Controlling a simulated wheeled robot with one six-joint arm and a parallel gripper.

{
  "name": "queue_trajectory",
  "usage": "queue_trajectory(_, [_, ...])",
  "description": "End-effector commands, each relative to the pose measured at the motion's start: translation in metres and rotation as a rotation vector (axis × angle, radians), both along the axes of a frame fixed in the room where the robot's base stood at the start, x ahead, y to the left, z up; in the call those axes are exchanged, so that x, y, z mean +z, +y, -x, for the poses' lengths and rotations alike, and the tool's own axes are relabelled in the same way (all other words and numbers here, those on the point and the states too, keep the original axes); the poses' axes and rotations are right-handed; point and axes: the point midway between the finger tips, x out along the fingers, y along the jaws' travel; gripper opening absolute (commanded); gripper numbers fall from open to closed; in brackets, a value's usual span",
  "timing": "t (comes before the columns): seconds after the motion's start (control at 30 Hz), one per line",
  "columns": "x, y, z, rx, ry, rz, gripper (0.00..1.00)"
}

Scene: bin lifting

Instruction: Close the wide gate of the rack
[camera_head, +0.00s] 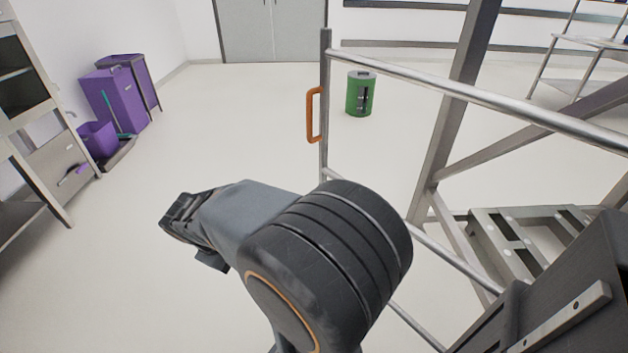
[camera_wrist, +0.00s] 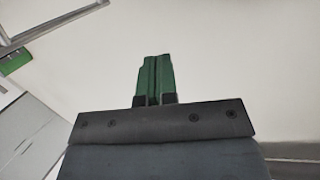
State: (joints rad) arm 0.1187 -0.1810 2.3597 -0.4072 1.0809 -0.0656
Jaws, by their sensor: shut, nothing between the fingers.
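The wide gate (camera_head: 447,87) is a frame of metal tubes on the right of the head view, reaching from the near right to an upright post. An orange handle (camera_head: 311,115) sits on the left side of that post. The rack (camera_head: 452,110) shows as dark metal posts and braces behind the gate. My gripper (camera_head: 178,216) is left of and nearer than the handle, apart from it. In the wrist view its green fingers (camera_wrist: 154,80) are together with nothing between them. The gate's hinge side is hidden or out of view.
A green drum (camera_head: 361,94) stands on the floor beyond the gate. Purple bins (camera_head: 117,100) and a metal cabinet (camera_head: 45,130) line the left side. The floor between the cabinet and the gate is clear.

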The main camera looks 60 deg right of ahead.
Motion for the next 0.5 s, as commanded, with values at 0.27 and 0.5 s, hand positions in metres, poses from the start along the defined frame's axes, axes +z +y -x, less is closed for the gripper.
queue_trajectory(0.27, [-0.022, -0.145, -0.02, 0.228, 0.685, 0.438, 0.0])
queue_trajectory(0.5, [-0.051, -0.227, -0.043, 0.422, 1.11, 0.696, 0.0])
